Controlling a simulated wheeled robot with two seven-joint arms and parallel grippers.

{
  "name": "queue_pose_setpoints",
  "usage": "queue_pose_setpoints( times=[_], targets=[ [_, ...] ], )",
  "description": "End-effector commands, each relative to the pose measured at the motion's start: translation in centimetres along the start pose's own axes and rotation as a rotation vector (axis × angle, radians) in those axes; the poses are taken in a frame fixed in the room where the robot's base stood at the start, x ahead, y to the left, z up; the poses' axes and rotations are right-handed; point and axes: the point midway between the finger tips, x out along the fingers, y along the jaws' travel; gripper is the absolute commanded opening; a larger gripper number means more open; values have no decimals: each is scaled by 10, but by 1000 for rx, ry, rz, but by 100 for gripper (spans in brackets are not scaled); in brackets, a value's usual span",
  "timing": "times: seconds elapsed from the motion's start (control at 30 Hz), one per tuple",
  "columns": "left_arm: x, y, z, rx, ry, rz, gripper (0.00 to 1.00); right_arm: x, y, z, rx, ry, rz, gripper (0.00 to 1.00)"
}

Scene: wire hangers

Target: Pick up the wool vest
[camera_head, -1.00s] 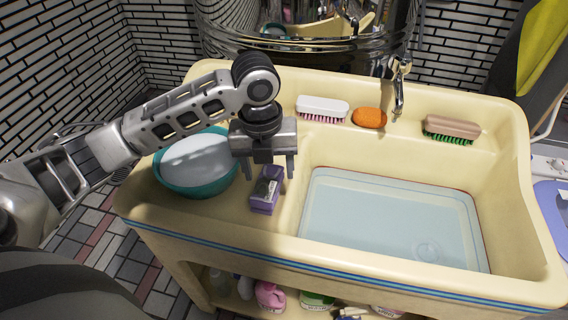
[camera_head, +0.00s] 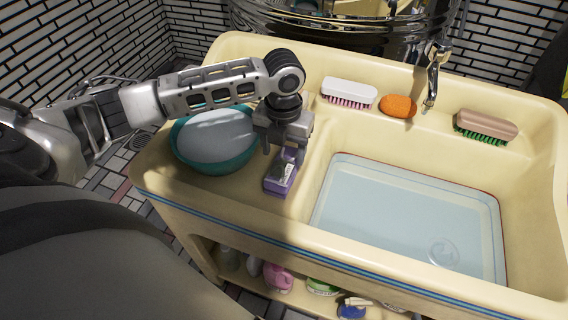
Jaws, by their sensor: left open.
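I see no wool vest that I can make out in the head view. My left gripper (camera_head: 283,150) is open and points down just above a small purple box (camera_head: 281,175) on the sink's left ledge. Its fingers partly cover the box's top, and I cannot tell whether they touch it. My right gripper is not in view.
A teal basin (camera_head: 212,165) with whitish contents stands left of the box. The cream sink (camera_head: 330,240) holds pale blue water (camera_head: 400,215). A white brush (camera_head: 348,92), orange sponge (camera_head: 398,105), brown brush (camera_head: 487,125) and faucet (camera_head: 433,75) line the back. Bottles (camera_head: 278,278) sit below.

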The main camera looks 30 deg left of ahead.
Motion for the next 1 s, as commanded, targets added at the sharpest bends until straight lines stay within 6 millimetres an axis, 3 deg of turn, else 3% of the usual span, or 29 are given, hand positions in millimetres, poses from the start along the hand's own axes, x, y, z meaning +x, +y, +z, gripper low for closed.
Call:
queue_pose_setpoints(
  times=[0.3,0.6,0.77,1.0],
  targets=[
    [44,-3,3,0,2,1,62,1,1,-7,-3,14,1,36],
    [48,-2,4,1,0,2,62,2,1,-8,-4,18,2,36],
    [48,-2,3,1,0,2,17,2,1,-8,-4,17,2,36],
    [48,-2,4,1,-1,1,14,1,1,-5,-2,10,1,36]
  ],
)
